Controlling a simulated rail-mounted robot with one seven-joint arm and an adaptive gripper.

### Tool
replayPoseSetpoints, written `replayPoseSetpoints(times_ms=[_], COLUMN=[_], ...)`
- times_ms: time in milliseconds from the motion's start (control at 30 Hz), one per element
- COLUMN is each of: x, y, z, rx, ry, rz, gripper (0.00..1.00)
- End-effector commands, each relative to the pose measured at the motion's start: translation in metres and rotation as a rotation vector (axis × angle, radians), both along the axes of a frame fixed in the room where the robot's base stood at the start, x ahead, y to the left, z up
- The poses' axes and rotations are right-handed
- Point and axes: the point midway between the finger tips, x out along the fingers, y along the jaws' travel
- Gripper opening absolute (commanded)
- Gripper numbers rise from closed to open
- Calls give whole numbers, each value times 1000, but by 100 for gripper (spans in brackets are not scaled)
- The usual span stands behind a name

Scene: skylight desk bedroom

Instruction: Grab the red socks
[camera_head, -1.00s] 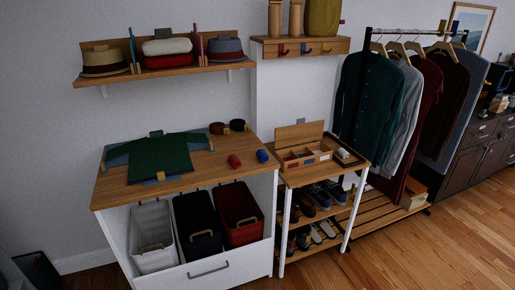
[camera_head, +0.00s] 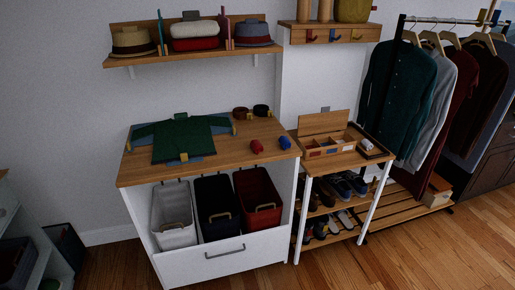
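A small red rolled bundle (camera_head: 257,146), which looks like the red socks, lies on the wooden top of the white dresser (camera_head: 230,170), near its right side. A similar blue bundle (camera_head: 284,142) lies just to its right, apart from it. My gripper is not in view. Nothing is touching the red bundle.
A green garment (camera_head: 183,138) lies flat on the dresser's left, with dark rolled belts (camera_head: 241,112) behind. White, black and red bins (camera_head: 258,198) sit below. A shoe rack with an open wooden box (camera_head: 325,146) stands right. A hat shelf (camera_head: 190,55) hangs above.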

Motion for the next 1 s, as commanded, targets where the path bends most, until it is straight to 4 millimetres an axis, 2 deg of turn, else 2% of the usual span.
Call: replayPoseSetpoints(times_ms=[367, 867, 1000], x=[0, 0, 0], y=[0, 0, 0], z=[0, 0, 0], rx=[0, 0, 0], ry=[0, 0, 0], rz=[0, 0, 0], gripper=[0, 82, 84])
